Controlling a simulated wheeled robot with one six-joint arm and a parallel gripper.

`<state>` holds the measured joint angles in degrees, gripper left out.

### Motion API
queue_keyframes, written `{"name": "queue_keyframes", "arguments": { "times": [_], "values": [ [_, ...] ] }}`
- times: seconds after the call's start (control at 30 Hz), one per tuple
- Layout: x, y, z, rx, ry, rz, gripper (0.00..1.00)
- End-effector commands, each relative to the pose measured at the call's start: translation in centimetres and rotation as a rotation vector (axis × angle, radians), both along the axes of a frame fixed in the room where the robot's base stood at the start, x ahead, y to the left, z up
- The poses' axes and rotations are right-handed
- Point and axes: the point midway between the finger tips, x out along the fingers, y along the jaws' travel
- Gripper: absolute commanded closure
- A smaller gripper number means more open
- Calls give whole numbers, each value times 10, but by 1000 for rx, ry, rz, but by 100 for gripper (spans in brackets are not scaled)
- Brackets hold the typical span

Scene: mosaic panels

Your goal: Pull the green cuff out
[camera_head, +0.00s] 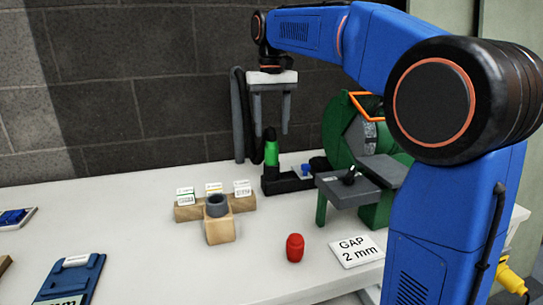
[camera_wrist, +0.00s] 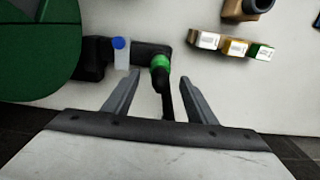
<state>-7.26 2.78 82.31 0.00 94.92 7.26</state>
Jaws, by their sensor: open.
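The green cuff (camera_head: 271,153) sits around an upright black post on a dark base (camera_head: 288,183), left of the green grinder. It also shows in the wrist view (camera_wrist: 160,64), just beyond the fingertips and roughly between their lines. My gripper (camera_head: 269,130) points down above and around the top of the post in the head view. Its two grey fingers (camera_wrist: 158,82) are apart and hold nothing. I cannot tell whether a finger touches the post.
The green grinder (camera_head: 338,132) with its grey tool rest (camera_head: 350,190) stands close on the right. A wooden block with small labelled boxes (camera_head: 188,211) is at left. A red cylinder (camera_head: 295,248) and a "GAP 2 mm" card (camera_head: 357,250) lie in front. A block wall is behind.

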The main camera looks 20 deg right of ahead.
Motion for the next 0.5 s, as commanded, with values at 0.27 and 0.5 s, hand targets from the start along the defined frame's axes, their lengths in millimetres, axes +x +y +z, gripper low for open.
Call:
{"name": "queue_keyframes", "arguments": {
  "times": [0.27,0.5],
  "values": [
    [-1,0,-28,0,2,0,48],
    [-1,0,-56,0,3,0,48]
  ]
}}
